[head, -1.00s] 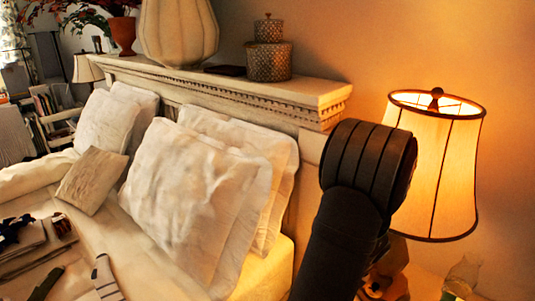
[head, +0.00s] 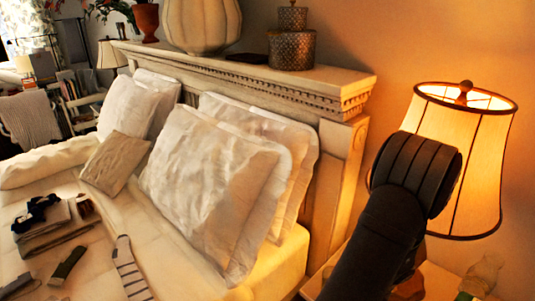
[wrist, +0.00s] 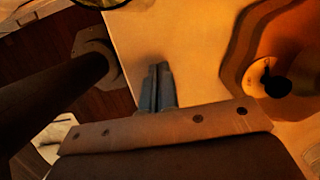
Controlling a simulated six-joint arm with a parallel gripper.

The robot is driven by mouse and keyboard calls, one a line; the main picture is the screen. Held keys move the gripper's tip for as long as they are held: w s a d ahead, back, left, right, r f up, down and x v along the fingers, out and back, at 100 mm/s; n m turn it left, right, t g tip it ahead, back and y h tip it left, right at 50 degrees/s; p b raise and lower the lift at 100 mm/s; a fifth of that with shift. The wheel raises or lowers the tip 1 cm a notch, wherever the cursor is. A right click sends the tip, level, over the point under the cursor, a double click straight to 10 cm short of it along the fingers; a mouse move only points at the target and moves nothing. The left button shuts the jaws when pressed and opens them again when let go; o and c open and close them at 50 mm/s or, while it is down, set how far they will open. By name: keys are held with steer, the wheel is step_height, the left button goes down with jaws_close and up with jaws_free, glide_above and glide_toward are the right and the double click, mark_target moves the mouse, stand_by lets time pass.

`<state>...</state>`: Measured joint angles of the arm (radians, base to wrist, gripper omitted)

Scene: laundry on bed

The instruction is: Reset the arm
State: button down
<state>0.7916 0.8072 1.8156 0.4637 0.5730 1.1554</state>
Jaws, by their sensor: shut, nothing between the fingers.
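My gripper (wrist: 158,88) shows in the wrist view, with its two narrow grey fingers together and nothing between them. It is over a pale flat surface (wrist: 195,30). In the head view a dark link of my arm rises at the right, in front of the lit lamp (head: 463,150). My gripper is not visible in the head view.
The bed carries white pillows (head: 205,185), a small cushion (head: 115,163), folded clothes (head: 50,232) and a striped sock (head: 127,268). The headboard shelf (head: 250,70) holds a pale vase (head: 202,22) and patterned tins (head: 291,48). A nightstand (head: 440,280) stands below the lamp.

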steer(key=shift+s+d, duration=0.35)
steer(key=shift+d, duration=0.05)
steer(key=shift+w+a, duration=0.1)
steer(key=w+a, duration=0.4)
steer(key=shift+w+a+r, duration=0.15)
steer(key=shift+a+r, duration=0.05)
steer(key=shift+r, duration=0.05)
steer(key=v, duration=0.7)
steer(key=x, duration=0.7)
steer(key=shift+d+f, duration=0.1)
steer(key=shift+f, duration=0.25)
steer(key=s+d, duration=2)
steer(key=d, duration=0.1)
steer(key=shift+s+r, duration=0.1)
steer(key=shift+s, duration=0.3)
steer(key=v, duration=1)
steer(key=shift+s+d, duration=0.25)
